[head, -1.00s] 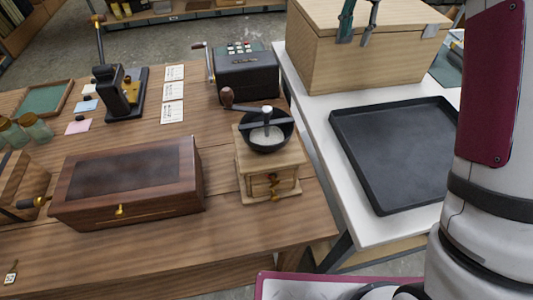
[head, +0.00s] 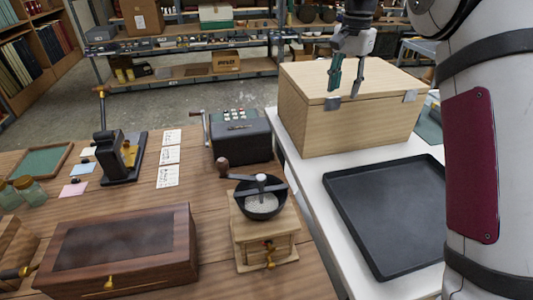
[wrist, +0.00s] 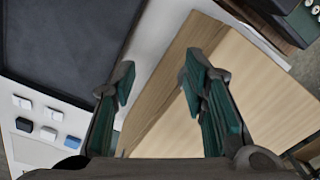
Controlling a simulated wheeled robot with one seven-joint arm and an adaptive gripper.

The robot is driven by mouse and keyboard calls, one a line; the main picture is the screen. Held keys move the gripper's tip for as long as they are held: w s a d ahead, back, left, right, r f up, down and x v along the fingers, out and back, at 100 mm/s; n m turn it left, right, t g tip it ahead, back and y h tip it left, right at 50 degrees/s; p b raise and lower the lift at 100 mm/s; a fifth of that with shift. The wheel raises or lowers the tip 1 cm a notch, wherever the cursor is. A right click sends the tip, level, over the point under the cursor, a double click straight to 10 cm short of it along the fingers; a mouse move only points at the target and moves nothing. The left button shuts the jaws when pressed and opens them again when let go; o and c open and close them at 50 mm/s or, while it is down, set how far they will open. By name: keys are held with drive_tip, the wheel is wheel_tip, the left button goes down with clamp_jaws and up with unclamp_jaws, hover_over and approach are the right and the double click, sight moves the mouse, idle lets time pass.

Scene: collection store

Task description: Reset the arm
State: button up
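My gripper (head: 347,77) hangs in front of the pale wooden box (head: 345,125) in the head view, its fingers pointing down. In the wrist view my gripper (wrist: 158,92) shows two green-padded fingers spread apart with nothing between them. The wooden box (wrist: 245,90) lies beyond and to the right of the fingers there. I cannot tell the exact gap between the fingers and the box.
A black tray (head: 333,186) lies on the white table (head: 312,200). The wooden table to the left holds a coffee grinder (head: 262,245), a dark wooden case (head: 120,205) and an adding machine (head: 240,140). Shelves (head: 190,75) stand behind, across open floor.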

drive_tip(key=s+d+r+n+t, duration=0.15)
drive_tip(key=s+r, duration=0.25)
drive_tip(key=s, duration=0.5)
drive_tip(key=s+d+r+n+t, duration=0.15)
drive_tip(key=s+r, duration=0.25)
drive_tip(key=s, duration=0.6)
drive_tip(key=s+f+n, duration=0.3)
drive_tip(key=s, duration=0.7)
drive_tip(key=s+f+n+t, duration=0.1)
drive_tip(key=s+f, duration=0.3)
drive_tip(key=s, duration=0.7)
drive_tip(key=shift+a+f+n, duration=0.2)
drive_tip(key=shift+a+n, duration=0.2)
drive_tip(key=shift+n, duration=0.5)
